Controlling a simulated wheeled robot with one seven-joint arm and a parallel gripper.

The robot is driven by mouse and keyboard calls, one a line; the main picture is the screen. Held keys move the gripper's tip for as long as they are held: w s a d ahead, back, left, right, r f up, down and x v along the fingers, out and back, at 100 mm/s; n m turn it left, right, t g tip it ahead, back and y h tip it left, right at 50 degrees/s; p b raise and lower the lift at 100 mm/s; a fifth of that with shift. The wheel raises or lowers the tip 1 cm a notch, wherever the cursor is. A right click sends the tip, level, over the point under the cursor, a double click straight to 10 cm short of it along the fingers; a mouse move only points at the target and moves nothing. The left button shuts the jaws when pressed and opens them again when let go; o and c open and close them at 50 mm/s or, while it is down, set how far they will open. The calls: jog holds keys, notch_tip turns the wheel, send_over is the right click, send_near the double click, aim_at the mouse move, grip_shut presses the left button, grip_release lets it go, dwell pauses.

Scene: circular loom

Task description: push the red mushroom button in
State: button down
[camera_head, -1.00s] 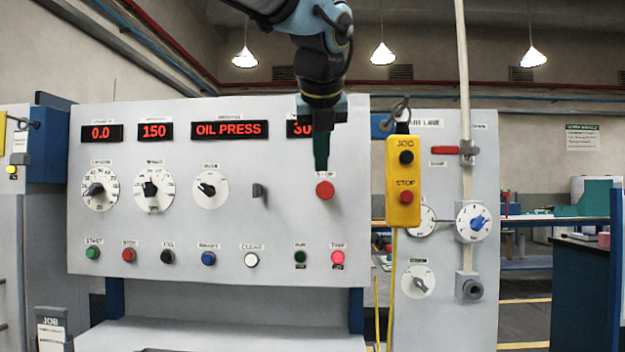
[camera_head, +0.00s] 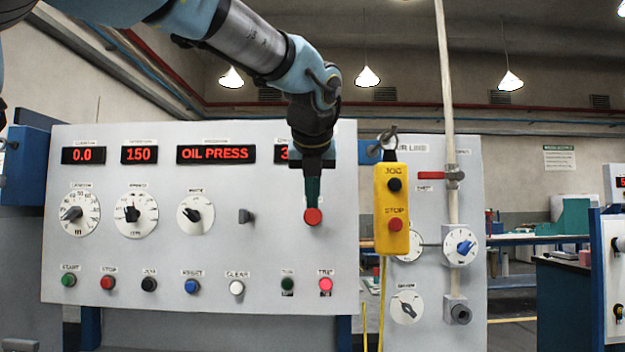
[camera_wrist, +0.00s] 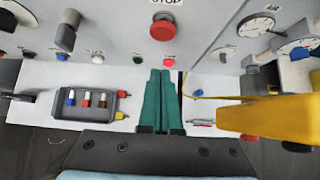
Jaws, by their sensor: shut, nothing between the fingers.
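The red mushroom button (camera_head: 313,216) sits on the right part of the grey control panel, under a label mostly hidden by my gripper in the head view. In the wrist view the button (camera_wrist: 164,27) shows whole below its STOP label, ahead of the fingertips. My gripper (camera_head: 313,203) has dark green fingers, shut together and empty, pointing down and forward at the panel. In the head view the tips overlap the top edge of the button. In the wrist view the fingertips (camera_wrist: 161,73) appear apart from it, with a gap of panel between.
A yellow pendant (camera_head: 392,210) with JOG and STOP buttons hangs right of the button; it looms large at right in the wrist view (camera_wrist: 270,115). A row of small buttons, including a pink TRIP one (camera_head: 325,284), lies below. A grey lever switch (camera_head: 246,216) is left.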

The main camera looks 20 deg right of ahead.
aim_at(313, 221)
jog(key=shift+w+d+f+p, duration=0.3)
jog(key=shift+w+d+f, duration=0.15)
jog(key=shift+w, duration=0.55)
jog(key=shift+w+d+f+p, duration=0.3)
jog(key=shift+w+d+f, duration=0.15)
jog(key=shift+w, duration=0.55)
jog(key=shift+w+d+f+p, duration=0.3)
jog(key=shift+w+d+f, duration=0.15)
jog(key=shift+w, duration=0.55)
jog(key=shift+r, duration=0.1)
